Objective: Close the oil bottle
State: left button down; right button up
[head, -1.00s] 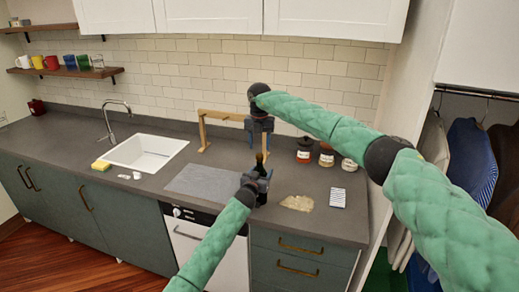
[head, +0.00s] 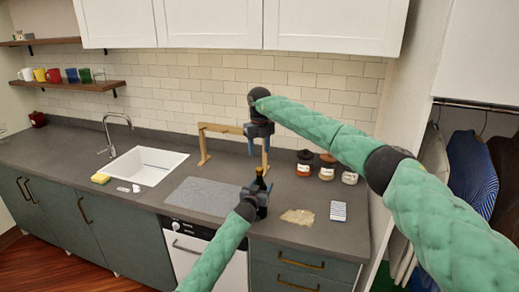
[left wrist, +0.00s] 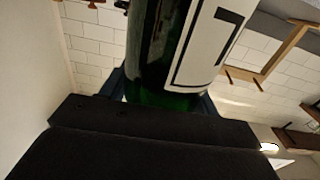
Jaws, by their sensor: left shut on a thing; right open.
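The oil bottle (head: 260,184) stands upright over the counter at the front. It is dark green glass with a white label, and fills much of the left wrist view (left wrist: 150,45). My left gripper (head: 257,199) is shut around its body. A small brown stopper-like tip (head: 259,171) shows at the top of the neck; how deep it sits is too small to tell. My right gripper (head: 258,148) points down, open and empty, above the bottle and apart from it. The bottle's base is hidden in the head view.
A wooden frame (head: 219,128) stands behind the bottle. Several jars (head: 326,173) stand at the back right. A grey board (head: 200,196) lies left of the bottle, a tan flat piece (head: 297,217) and a striped item (head: 338,211) right. The sink (head: 146,165) is further left.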

aim_at(260, 168)
jog(key=n, duration=0.4)
jog(key=shift+s+d+n, duration=0.1)
jog(key=shift+n, duration=0.2)
jog(key=shift+f, duration=0.15)
jog(key=shift+f, duration=3.85)
grip_shut()
jog(key=shift+o, duration=0.3)
grip_release()
